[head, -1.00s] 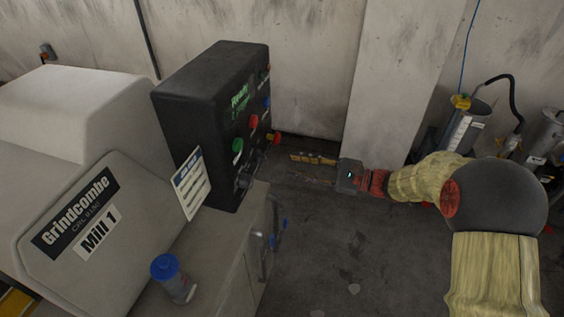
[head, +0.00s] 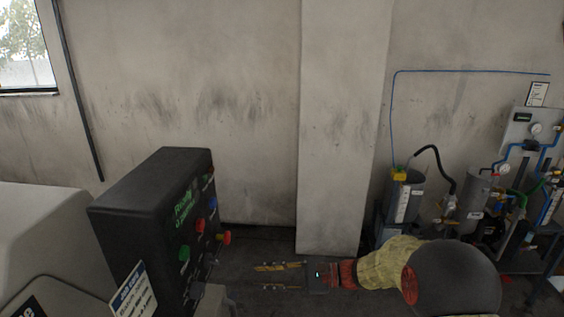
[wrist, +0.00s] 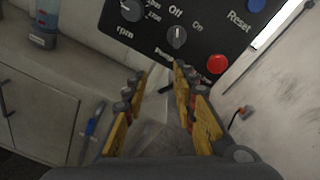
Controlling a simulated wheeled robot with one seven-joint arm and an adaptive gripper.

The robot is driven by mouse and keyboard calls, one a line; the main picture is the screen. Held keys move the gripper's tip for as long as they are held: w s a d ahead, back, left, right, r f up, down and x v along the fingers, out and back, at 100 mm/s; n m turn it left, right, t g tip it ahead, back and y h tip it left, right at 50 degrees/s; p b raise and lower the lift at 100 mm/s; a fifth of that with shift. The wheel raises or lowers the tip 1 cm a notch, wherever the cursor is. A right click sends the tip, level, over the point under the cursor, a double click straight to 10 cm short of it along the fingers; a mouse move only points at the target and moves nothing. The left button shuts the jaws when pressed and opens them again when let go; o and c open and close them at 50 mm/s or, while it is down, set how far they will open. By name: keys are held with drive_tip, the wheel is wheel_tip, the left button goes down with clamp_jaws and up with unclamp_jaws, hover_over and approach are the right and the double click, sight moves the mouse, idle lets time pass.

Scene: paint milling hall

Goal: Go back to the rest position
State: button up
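My gripper (head: 261,277) is at the lower middle of the head view, to the right of the black control box (head: 135,220) and in front of the wall pillar. Its two yellow fingers are apart with nothing between them, so it is open and empty. In the wrist view, my gripper (wrist: 160,72) points toward the panel face (wrist: 150,38). The panel carries an rpm knob (wrist: 131,9), an Off/On pump knob (wrist: 177,37), a red button (wrist: 217,64) and a blue Reset button (wrist: 256,5). The fingers appear clear of these controls.
The pale mill (head: 40,225) fills the lower left. A pillar (head: 340,130) stands behind my gripper. Tanks with hoses (head: 403,200) and a piped panel (head: 520,135) stand at the right.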

drive_tip(key=s+d+f+n+g+h, duration=0.2)
drive_tip(key=s+d+f+n+h, duration=0.15)
drive_tip(key=s, duration=0.45)
drive_tip(key=s+d+f+n+g+h, duration=0.1)
drive_tip(key=s+d+f+n+h, duration=0.15)
drive_tip(key=s+d+h, duration=0.4)
drive_tip(key=s+d+r+n+t+h, duration=0.3)
drive_tip(key=s+d+r+n+h, duration=0.25)
drive_tip(key=s+d, duration=0.5)
drive_tip(key=s+d+r+t, duration=0.1)
drive_tip(key=d+r+t, duration=0.1)
drive_tip(key=r, duration=0.2)
drive_tip(key=s+d+r+t+h, duration=0.1)
drive_tip(key=s+d+r+t, duration=0.1)
drive_tip(key=r, duration=0.3)
drive_tip(key=shift+s+r+n+t, duration=0.15)
drive_tip(key=shift+s+n+t, duration=0.15)
drive_tip(key=shift+n+t, duration=0.1)
drive_tip(key=shift+d, duration=0.1)
